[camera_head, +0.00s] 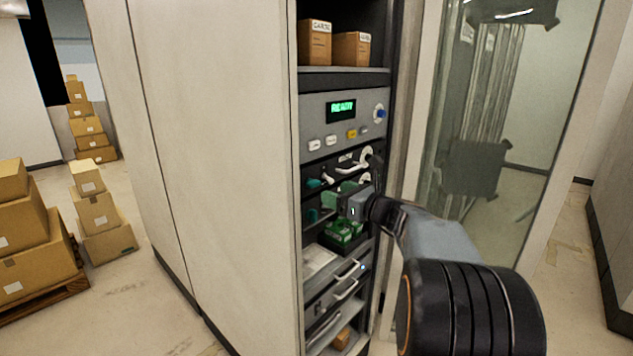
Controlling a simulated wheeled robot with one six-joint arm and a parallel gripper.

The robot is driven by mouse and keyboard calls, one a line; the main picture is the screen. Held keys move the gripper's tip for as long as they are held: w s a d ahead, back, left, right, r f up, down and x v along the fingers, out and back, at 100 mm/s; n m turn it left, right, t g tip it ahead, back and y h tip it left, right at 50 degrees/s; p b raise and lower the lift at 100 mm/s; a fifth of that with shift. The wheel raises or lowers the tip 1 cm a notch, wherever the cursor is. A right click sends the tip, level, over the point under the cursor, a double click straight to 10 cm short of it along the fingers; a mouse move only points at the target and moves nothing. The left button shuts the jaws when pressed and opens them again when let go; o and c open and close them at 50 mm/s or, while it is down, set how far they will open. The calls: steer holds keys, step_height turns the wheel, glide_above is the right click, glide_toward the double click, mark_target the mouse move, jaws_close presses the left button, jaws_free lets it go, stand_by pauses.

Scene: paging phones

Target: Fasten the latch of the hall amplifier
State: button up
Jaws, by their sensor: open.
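The equipment rack holds dark amplifier-like units (316,171) below the panel with the green display. The upper unit carries a white lever-like handle (352,169), a teal part (313,184) and a small label too small to read. A second unit below it shows another teal part (312,215) and is largely covered by my gripper. I cannot tell which unit is the hall amplifier, nor how its latch stands. My gripper (336,203) is open in front of the lower unit, just below the white handle. Contact with the unit cannot be made out.
A control panel (318,112) with a lit display, buttons and a blue knob is above. A dark tray with green items (341,236) and drawers with handles (347,270) are below. The open glass door (480,120) stands right, behind my arm. Boxes (95,211) stand left.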

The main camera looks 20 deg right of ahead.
mark_target(316, 185)
steer(key=p+x, duration=0.2)
steer(key=x, duration=0.5)
steer(key=shift+w+a, duration=0.2)
steer(key=shift+w, duration=0.15)
steer(key=c, duration=0.9)
